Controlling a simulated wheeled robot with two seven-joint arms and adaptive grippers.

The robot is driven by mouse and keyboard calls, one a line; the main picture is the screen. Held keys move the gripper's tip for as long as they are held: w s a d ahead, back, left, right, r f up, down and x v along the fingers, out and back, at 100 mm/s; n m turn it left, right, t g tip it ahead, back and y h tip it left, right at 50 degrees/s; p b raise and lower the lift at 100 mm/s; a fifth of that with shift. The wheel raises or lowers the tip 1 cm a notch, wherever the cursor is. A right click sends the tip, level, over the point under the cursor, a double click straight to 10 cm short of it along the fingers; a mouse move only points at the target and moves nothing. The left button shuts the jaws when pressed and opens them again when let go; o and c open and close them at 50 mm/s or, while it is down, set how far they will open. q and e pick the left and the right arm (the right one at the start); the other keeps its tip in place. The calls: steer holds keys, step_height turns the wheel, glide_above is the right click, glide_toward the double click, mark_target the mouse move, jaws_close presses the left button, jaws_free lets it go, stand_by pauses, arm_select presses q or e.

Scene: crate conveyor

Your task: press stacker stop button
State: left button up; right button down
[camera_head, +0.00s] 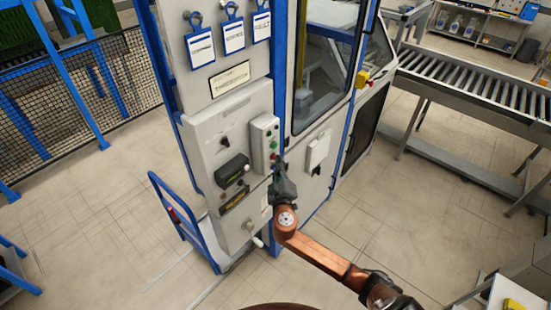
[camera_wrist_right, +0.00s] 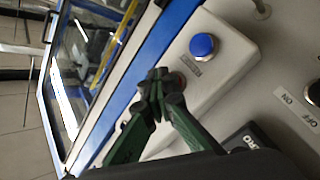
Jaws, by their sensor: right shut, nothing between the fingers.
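A light grey button box (camera_head: 259,135) is mounted on the machine's cabinet front. My right gripper (camera_head: 279,166) is shut and empty at the lower part of the box. In the wrist view its fingertips (camera_wrist_right: 162,78) are over the box beside the label and hide most of a round button behind them. I cannot tell whether they touch it. My left gripper is not in view.
The cabinet panel (camera_head: 200,130) has a dark device (camera_head: 232,170) and knobs left of the box. A white box (camera_head: 318,150) is to the right. A blue cart (camera_head: 185,220) stands at lower left, and a roller conveyor (camera_head: 480,90) at right. Open floor lies between.

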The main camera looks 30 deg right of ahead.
steer(key=shift+s, duration=0.15)
steer(key=shift+s+d, duration=0.3)
steer(key=shift+s, duration=0.35)
steer(key=s, duration=0.1)
steer(key=s+d, duration=0.1)
steer(key=s, duration=0.1)
steer(key=s+d, duration=0.1)
steer(key=shift+s, duration=0.3)
stand_by(0.7)
